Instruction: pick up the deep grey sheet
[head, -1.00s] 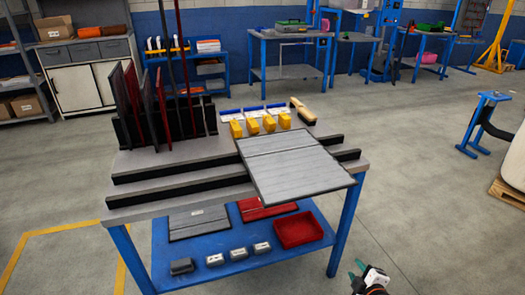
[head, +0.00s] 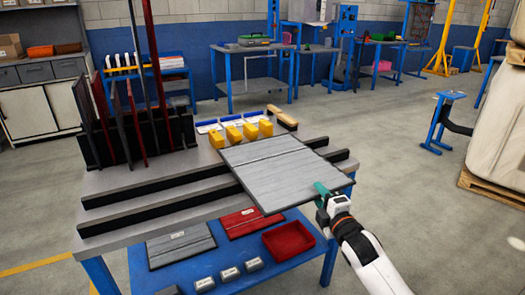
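A large grey sheet (head: 275,168) with a dark edge and a dark line across it lies on the table's stepped top and juts out past its front right side. My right gripper (head: 322,189) is at the sheet's near right edge, with a teal fingertip overlapping that edge. The other finger is not clearly visible, so I cannot tell whether it is closed on the sheet. Another grey sheet (head: 180,245) lies on the blue lower shelf. Thin dark and red sheets (head: 128,118) stand upright in a black rack at the back left. My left gripper is out of view.
The table (head: 109,232) has black raised strips. Several yellow blocks (head: 250,131) and a wooden-handled brush (head: 282,117) are behind the sheet. The lower shelf holds a red sheet (head: 240,222), a red tray (head: 288,241) and small grey blocks.

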